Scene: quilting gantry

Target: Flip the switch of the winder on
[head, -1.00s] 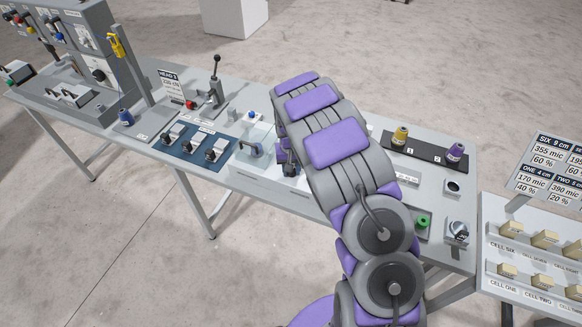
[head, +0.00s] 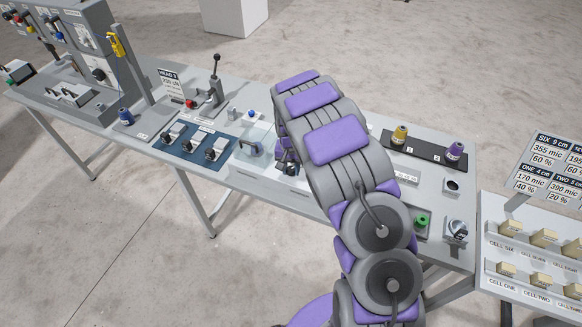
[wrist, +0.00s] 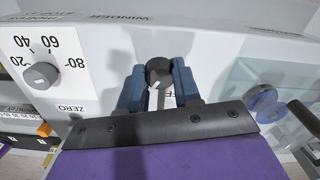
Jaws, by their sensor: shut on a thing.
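In the wrist view, the winder's switch is a dark round knob (wrist: 158,71) with a pale pointer mark, on a light housing (wrist: 215,45) lettered WINDER. My gripper (wrist: 159,82) has its blue fingers on both sides of this knob and is shut on it. A label below the knob is mostly covered by my gripper; only the letters "FF" show. In the head view, my arm hides the knob and most of my gripper; only a dark part of the gripper (head: 287,166) shows at the arm's left edge.
A dial (wrist: 40,76) marked 20 to 80 and ZERO sits left of the knob. A clear cover with a blue spool (wrist: 263,99) and a dark handle stand close on the right. In the head view, blue-panel switches (head: 215,149) and a lever (head: 215,80) are to the left.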

